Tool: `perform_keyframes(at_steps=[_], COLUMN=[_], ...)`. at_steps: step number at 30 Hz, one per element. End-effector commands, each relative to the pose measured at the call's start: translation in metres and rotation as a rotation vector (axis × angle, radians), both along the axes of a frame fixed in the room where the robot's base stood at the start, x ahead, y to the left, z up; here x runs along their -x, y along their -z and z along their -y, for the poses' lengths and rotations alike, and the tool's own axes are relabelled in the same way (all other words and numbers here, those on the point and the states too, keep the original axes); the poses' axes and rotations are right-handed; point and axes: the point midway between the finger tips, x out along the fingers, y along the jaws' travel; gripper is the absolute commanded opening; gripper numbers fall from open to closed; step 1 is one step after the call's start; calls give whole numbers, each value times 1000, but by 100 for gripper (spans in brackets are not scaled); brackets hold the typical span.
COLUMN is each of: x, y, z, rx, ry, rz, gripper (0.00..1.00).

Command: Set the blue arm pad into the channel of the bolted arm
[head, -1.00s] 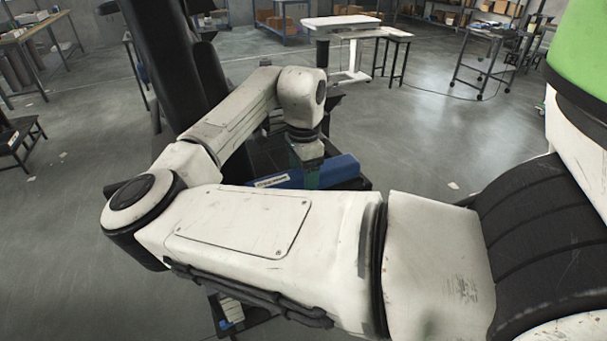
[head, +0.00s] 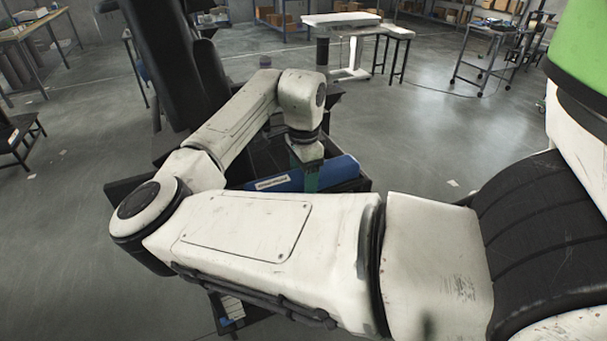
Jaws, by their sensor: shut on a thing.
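The blue arm pad (head: 335,170) is a long blue roll with a white label (head: 271,183) on its left part. It shows in the head view just behind my forearm, over a dark tray or cart top (head: 368,184). My gripper (head: 305,178) points down from my wrist and is shut on the pad near its middle. My forearm hides the near side and underside of the pad, so I cannot tell whether it touches the surface below. I cannot make out the bolted arm or its channel clearly.
A tall black padded chair or column (head: 165,70) stands close behind my arm on the left. A white-topped table (head: 340,20) and a wheeled cart (head: 490,55) stand farther back.

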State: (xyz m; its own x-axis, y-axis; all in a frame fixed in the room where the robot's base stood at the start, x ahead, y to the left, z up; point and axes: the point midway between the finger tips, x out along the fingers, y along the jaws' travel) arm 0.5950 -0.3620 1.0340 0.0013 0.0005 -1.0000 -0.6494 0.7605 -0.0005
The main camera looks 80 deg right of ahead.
Motion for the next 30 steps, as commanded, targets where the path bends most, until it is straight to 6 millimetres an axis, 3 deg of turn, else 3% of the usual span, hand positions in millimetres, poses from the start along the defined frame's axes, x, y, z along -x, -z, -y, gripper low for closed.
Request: perform_keyframes(at_steps=[11, 12, 21, 30], x=[0, 0, 0, 0], y=[0, 0, 1, 1], z=[0, 0, 0, 0], rx=[1, 0, -1, -2], ry=[-1, -1, 0, 0], rz=[-1, -1, -1, -1], gripper=[20, 70, 98, 100])
